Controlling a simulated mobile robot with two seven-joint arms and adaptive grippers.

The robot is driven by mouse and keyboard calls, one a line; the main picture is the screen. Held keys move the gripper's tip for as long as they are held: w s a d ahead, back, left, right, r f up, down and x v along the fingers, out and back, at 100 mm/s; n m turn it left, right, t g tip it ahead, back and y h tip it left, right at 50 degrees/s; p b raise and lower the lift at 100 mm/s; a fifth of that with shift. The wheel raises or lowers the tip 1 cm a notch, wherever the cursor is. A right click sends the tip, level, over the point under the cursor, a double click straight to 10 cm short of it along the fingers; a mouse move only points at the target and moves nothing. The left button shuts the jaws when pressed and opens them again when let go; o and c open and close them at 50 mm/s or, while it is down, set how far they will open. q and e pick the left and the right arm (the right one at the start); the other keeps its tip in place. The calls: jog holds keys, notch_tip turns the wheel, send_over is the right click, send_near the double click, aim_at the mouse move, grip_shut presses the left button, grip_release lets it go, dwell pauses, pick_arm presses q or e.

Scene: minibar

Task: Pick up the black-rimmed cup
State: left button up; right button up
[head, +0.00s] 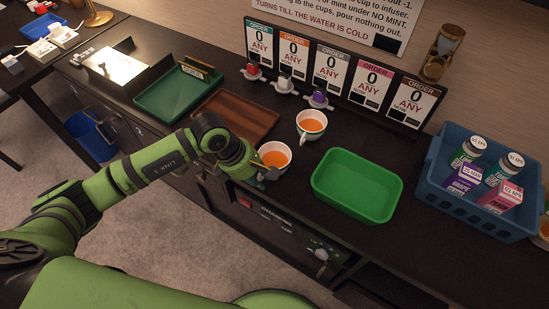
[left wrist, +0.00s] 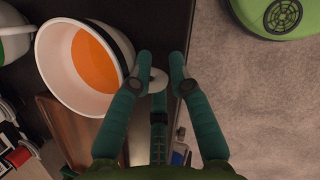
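Two white cups of orange liquid stand on the dark counter. The nearer cup (head: 287,173) is beside my left gripper (head: 262,174); the other cup (head: 311,134) stands behind it to the right. My right gripper is not in view.
A green tray (head: 357,207) is right of the cups. A brown wooden tray (head: 232,108) and a dark green tray (head: 176,92) are left. A blue crate (head: 470,210) holds bottles and cartons. Order cards (head: 330,70) line the back. The counter's front edge is close to my left gripper.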

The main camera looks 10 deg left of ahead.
pick_arm(q)
grip_shut()
jog(key=shift+r, duration=0.15)
